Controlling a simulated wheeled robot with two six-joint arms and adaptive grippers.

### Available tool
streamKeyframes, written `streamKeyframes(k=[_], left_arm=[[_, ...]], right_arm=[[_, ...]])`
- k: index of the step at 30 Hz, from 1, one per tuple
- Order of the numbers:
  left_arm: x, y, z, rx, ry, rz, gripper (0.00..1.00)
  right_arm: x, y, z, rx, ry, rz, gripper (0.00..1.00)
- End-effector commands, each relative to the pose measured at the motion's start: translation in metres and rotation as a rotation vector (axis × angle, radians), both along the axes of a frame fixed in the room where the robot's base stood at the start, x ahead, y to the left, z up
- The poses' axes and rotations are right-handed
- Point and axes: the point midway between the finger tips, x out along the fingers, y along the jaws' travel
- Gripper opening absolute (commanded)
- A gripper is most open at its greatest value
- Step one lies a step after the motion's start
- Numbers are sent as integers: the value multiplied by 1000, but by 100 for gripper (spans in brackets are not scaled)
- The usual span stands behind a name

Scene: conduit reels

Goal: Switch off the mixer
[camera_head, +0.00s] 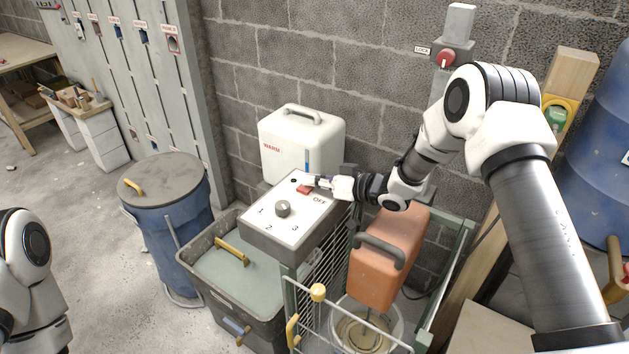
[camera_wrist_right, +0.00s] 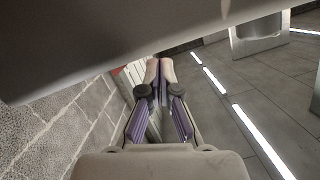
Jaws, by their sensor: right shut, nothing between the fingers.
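The mixer is an orange body (camera_head: 383,262) with a dark handle above a round, clear-looking tub (camera_head: 365,335). Left of it a white sloped control panel (camera_head: 262,222) carries a grey knob (camera_head: 283,208) with the marks 1, 2 and 3. A red switch (camera_head: 304,189) sits at the panel's upper side near the word OFF. My right gripper (camera_head: 319,182) is shut and empty, its tips just right of the red switch; I cannot tell whether they touch. In the wrist view the shut fingertips (camera_wrist_right: 160,68) partly hide what is ahead. My left gripper is out of view.
A white WARM container (camera_head: 301,142) stands behind the panel. A green-grey-lidded bin (camera_head: 222,275) and a blue barrel (camera_head: 165,225) stand left. A wire guard (camera_head: 328,245) with a yellow knob (camera_head: 318,292) fronts the mixer. A red LOCK knob (camera_head: 445,58) is on the wall.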

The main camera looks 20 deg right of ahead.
Motion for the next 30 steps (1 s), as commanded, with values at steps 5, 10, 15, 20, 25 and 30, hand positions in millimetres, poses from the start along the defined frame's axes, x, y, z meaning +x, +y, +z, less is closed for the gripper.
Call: streamKeyframes(k=[5, 10, 15, 20, 25, 30], left_arm=[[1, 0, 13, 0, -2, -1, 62], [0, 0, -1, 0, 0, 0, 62], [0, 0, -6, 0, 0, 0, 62], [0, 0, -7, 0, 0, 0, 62], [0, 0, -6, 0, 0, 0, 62], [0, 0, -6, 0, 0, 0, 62]], right_arm=[[-6, 0, 30, 2, -3, -8, 0], [-39, -26, 40, 6, -5, -7, 0], [-63, -45, 49, 2, -6, -6, 0], [-73, -52, 53, 1, -6, -3, 0], [-74, -52, 53, -1, -5, -2, 0], [-74, -52, 53, -1, -5, -2, 0]])
